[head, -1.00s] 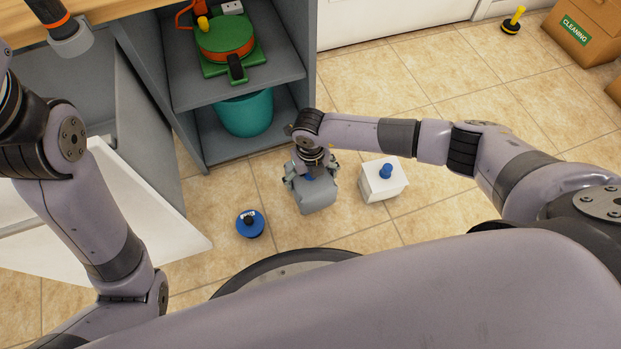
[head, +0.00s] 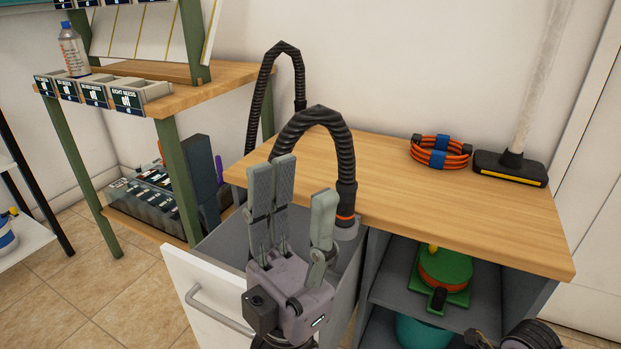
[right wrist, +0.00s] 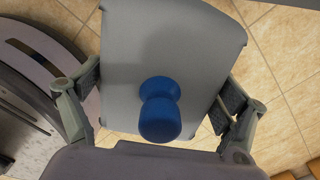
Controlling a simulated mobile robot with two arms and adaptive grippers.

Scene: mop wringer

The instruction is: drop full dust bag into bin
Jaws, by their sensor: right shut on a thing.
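A grey bag-like block, apparently the full dust bag (right wrist: 195,50), fills the middle of the right wrist view, with a blue knob (right wrist: 160,110) on it. My right gripper (right wrist: 165,105) is shut on it, one finger on each side. The block is not in the head view. My left gripper (head: 298,183) points up with its fingers spread and empty, in front of a pull-out compartment (head: 195,285) with a white front, which stands open. I cannot tell whether this compartment is the bin; its inside is mostly hidden by my left gripper.
A black hose (head: 318,115) arches over the compartment and the wooden worktop (head: 400,195). An orange cable coil (head: 440,152) and a floor brush (head: 510,168) are on the worktop. A green reel (head: 445,272) and teal bucket (head: 422,333) stand on shelves below. Shelving stands left.

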